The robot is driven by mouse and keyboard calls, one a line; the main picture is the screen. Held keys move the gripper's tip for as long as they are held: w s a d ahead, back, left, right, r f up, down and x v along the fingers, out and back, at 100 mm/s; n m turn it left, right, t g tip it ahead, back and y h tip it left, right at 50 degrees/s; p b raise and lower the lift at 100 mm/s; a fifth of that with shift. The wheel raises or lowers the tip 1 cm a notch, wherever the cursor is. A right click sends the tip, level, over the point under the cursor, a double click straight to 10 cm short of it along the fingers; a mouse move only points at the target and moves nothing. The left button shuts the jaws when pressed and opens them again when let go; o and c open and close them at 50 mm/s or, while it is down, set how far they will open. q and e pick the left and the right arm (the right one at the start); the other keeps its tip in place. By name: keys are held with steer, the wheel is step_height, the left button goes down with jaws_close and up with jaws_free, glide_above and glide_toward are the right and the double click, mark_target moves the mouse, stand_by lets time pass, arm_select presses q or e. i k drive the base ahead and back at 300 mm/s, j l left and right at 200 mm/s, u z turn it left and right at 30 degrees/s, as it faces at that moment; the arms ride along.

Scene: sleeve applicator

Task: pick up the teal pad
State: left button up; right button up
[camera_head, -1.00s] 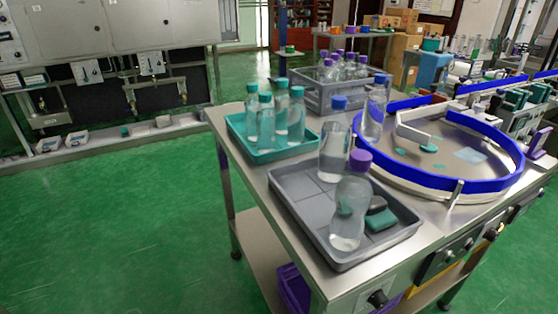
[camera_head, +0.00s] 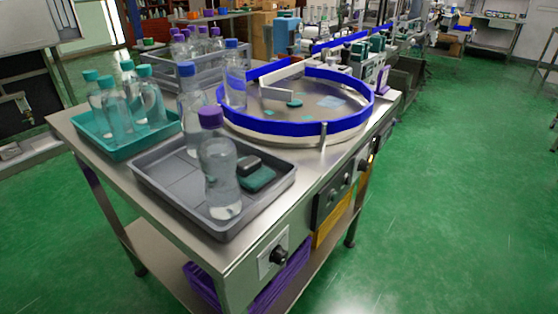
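The teal pad (camera_head: 259,179) lies in the front right part of the grey tray (camera_head: 165,186) on the steel table. A dark block (camera_head: 249,165) sits against its back left side, partly over it; I cannot tell if they are joined. A clear bottle with a purple cap (camera_head: 219,172) stands just left of the pad in the same tray. Neither of my grippers shows in the view.
A teal tray (camera_head: 107,148) with several teal-capped bottles stands at the left. A round turntable with a blue rim (camera_head: 300,131) is behind the grey tray. Blue-capped bottles (camera_head: 190,108) stand behind the purple-capped one. Green floor (camera_head: 455,200) at the right is clear.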

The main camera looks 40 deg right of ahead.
mark_target(252, 176)
steer(key=z, duration=0.9)
